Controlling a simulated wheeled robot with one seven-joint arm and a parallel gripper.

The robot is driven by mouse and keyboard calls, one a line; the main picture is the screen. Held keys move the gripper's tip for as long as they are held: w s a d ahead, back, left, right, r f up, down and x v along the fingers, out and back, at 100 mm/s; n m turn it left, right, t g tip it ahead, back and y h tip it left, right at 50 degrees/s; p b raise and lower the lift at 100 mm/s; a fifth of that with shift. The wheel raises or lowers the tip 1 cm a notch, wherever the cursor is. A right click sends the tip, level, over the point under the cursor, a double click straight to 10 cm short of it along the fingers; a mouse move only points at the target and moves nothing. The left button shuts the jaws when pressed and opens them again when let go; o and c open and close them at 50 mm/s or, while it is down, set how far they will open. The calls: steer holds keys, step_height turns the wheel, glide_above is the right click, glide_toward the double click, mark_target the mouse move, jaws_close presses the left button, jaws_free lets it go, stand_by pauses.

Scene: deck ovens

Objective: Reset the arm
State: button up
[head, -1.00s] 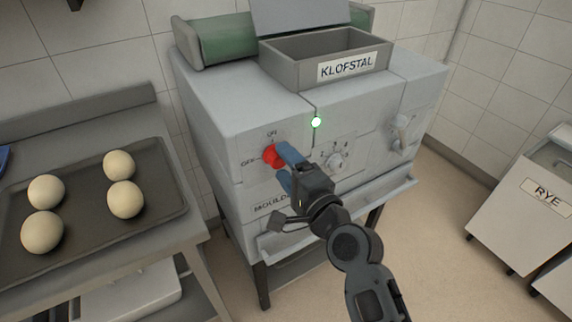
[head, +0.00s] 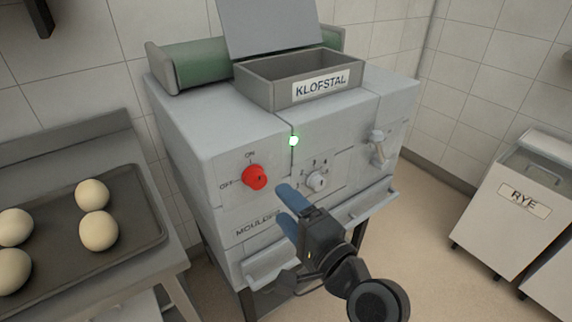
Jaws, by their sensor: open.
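My gripper (head: 285,205) is open and empty, with its blue fingers pointing up and left toward the front of the grey moulder (head: 200,122). It is below and right of the red knob (head: 254,178), with a gap between them. The knob sits by the ON and OFF marks. A numbered dial (head: 317,181) is right of the fingertips. My arm hides part of the lower front.
A tray of dough balls (head: 135,222) lies on the bench at left. A box labelled KLOFSTAL (head: 262,92) tops the machine. A lever (head: 378,148) is on the front's right side. A RYE bin (head: 497,195) stands at right. Floor between is clear.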

steer(key=s+d+f+n+h, duration=0.2)
steer(key=s+d+f+h, duration=0.2)
steer(key=s+d, duration=0.45)
steer(key=s+d+f+n+h, duration=0.25)
steer(key=s+d+f, duration=0.3)
steer(key=s, duration=0.65)
steer(key=s+d+r+n+h, duration=0.1)
steer(key=s+d+r+n, duration=0.1)
steer(key=s, duration=0.4)
steer(key=s+d+r+n+h, duration=0.1)
steer(key=s+d+r+n, duration=0.1)
steer(key=s+r, duration=0.2)
steer(key=s+d+r+n+h, duration=0.1)
steer(key=s+d+r+n, duration=0.1)
steer(key=s, duration=0.7)
steer(key=shift+d+r+n, duration=0.2)
steer(key=shift+r+n, duration=0.25)
steer(key=shift+r, duration=0.05)
